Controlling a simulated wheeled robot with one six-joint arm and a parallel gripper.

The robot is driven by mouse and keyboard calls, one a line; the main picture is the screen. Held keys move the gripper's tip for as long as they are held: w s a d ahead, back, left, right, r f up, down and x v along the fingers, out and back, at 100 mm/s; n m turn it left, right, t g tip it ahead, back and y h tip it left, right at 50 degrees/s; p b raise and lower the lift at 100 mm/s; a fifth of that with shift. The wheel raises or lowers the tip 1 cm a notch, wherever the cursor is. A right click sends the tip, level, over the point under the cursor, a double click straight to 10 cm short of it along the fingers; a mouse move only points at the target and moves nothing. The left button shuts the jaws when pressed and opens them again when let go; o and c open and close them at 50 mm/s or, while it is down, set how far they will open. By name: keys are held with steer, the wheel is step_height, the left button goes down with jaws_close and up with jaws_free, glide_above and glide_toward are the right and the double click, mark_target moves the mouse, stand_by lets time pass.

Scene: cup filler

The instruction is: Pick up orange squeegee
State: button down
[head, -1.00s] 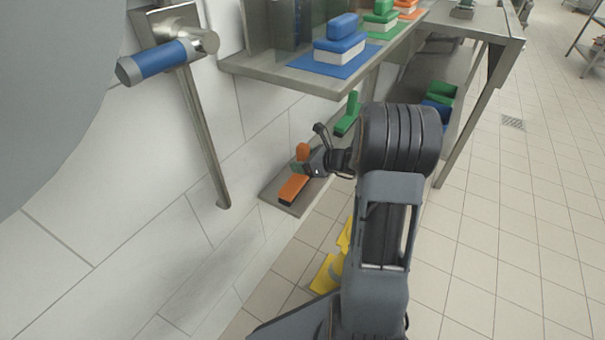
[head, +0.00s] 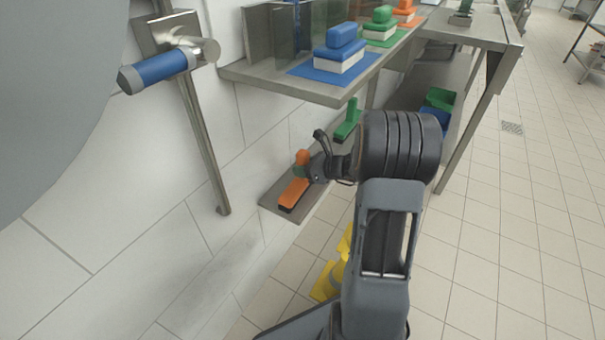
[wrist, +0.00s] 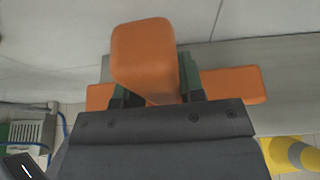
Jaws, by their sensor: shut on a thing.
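The orange squeegee (head: 292,193) is on the low metal shelf (head: 270,205) against the wall in the head view, with its handle standing up from a long flat head. My gripper (head: 304,172) is at the handle. In the wrist view, the upright orange handle (wrist: 146,60) sits between the green-tipped fingers of my gripper (wrist: 154,82), which are shut on it. The orange head (wrist: 235,83) extends to both sides behind the fingers. I cannot tell whether the head still touches the shelf.
A green squeegee (head: 347,122) stands farther along the low shelf. A yellow object (head: 330,280) stands on the floor below. A blue-handled lever (head: 160,70) is on the left wall.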

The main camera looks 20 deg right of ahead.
mark_target(308, 159)
steer(key=shift+r+p, duration=0.3)
steer(key=shift+r, duration=0.2)
step_height(308, 159, up, 2)
steer(key=shift+r+p, duration=0.15)
steer(key=shift+p, duration=0.6)
steer(key=s+r+p, duration=0.6)
steer(key=s+r, duration=0.3)
steer(key=s, duration=0.5)
steer(key=shift+a+r, duration=0.35)
steer(key=shift+a, duration=0.1)
